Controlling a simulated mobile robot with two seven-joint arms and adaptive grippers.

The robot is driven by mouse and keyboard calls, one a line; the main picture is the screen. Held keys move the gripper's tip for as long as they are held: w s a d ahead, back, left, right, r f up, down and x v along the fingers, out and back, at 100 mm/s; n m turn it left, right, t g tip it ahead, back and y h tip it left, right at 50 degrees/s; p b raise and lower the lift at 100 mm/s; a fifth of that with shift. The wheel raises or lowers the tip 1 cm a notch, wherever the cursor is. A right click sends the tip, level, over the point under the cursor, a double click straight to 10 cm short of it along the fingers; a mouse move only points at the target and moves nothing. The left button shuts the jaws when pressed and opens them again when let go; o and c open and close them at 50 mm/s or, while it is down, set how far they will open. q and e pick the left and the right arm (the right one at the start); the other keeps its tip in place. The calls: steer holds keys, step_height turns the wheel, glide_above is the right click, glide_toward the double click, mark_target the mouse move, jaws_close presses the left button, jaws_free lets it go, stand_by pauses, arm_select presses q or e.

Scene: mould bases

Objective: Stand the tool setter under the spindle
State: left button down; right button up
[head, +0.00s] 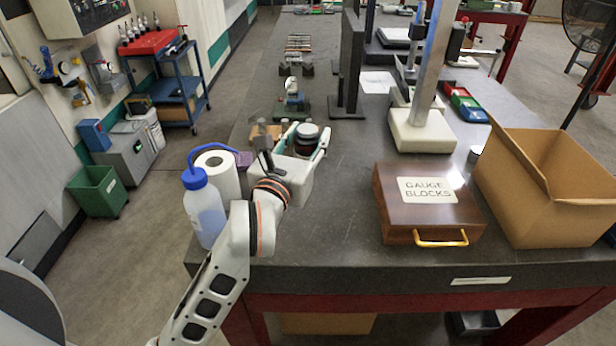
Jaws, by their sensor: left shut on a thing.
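My left gripper (306,134) reaches in over the granite table and is shut on a short round thing, dark with a grey disc top. This looks like the tool setter (307,131). It sits upright between the two fingers; the gripper body hides its lower part, so I cannot tell whether it touches the table. I cannot make out a spindle for certain in this view. My right gripper is not in view.
The granite table (340,215) holds a blue-capped bottle (207,212), a paper roll (218,175), a gauge block box (425,200), an open cardboard box (550,190) and a white-based column stand (422,132). A dark upright plate (350,65) stands behind the gripper. The table's middle is clear.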

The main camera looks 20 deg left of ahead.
mark_target(308, 156)
arm_select(q)
step_height(308, 156, down, 5)
steer(key=shift+r+b, duration=0.1)
steer(key=shift+b, duration=0.2)
steer(key=shift+f, duration=0.5)
step_height(308, 156, down, 3)
steer(key=shift+f, duration=0.1)
steer(key=shift+f+b, duration=0.35)
steer(key=shift+f, duration=0.15)
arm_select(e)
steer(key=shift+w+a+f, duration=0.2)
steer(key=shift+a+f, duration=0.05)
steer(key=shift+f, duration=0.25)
arm_select(q)
steer(key=shift+f, duration=0.1)
steer(key=c, duration=1.7)
jaws_free()
steer(key=shift+f, duration=0.25)
steer(key=o, duration=0.4)
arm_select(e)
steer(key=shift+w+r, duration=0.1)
arm_select(q)
steer(key=shift+r, duration=0.1)
